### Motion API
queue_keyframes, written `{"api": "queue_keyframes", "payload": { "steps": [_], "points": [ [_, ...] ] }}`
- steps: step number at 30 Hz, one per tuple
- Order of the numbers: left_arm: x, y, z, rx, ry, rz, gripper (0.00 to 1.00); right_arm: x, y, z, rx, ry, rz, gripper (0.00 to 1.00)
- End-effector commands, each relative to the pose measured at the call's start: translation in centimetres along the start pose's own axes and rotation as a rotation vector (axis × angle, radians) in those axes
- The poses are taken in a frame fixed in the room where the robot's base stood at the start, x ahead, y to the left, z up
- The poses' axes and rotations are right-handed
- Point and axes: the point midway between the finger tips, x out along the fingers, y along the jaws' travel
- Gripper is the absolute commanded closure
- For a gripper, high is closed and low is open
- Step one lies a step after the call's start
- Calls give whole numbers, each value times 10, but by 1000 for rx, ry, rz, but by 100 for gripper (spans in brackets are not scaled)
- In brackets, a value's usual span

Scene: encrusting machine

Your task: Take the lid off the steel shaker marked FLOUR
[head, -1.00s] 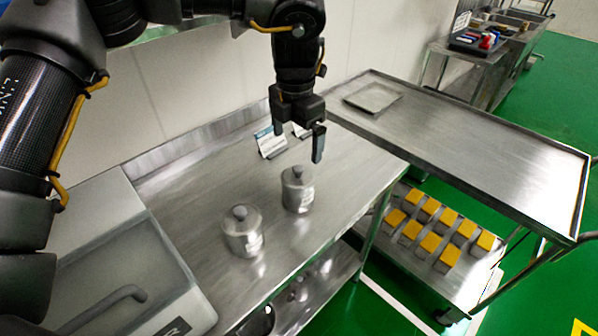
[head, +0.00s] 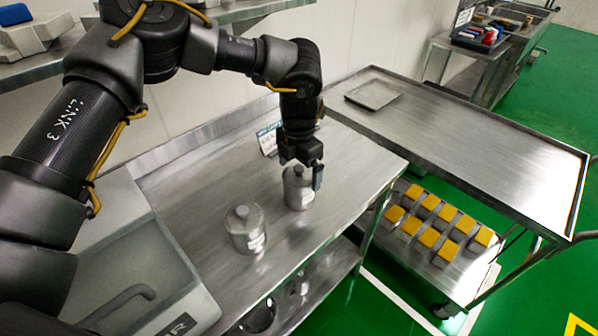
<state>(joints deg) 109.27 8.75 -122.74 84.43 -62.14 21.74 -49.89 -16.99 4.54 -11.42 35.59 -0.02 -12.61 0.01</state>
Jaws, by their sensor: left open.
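Two steel shakers with knobbed lids stand upright on the steel table. The nearer shaker (head: 246,232) is at the left, with a pale label too small to read. The farther shaker (head: 298,194) is to its right, and I cannot read any marking on it. My left gripper (head: 301,178) points down at the farther shaker, open, with its fingers around or just beside the lid knob. I cannot tell whether they touch it. The gripper hides part of the lid. My right gripper is not in view.
A small sign (head: 268,138) stands behind the gripper. A steel cart (head: 480,150) with a flat tray (head: 374,94) is at the right, with several yellow-topped blocks (head: 429,237) on a lower shelf. A grey machine (head: 150,260) borders the table at the left.

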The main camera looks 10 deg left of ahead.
Motion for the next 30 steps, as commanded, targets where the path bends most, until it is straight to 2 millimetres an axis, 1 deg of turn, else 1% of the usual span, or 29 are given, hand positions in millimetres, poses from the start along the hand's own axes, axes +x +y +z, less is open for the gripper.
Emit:
{"api": "queue_keyframes", "payload": {
  "steps": [5, 8, 15, 25, 30],
  "points": [
    [0, 0, 0, 1, 0, 0, 0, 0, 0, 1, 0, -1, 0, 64],
    [0, 0, 0, 0, 0, 0, 12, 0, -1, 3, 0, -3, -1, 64],
    [0, 0, 0, 0, 0, 0, 43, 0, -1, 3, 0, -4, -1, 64],
    [-3, 0, 0, 0, -1, 1, 43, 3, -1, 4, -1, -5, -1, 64],
    [-17, 1, 1, 0, -4, 1, 43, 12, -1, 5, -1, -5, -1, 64]
  ]
}}
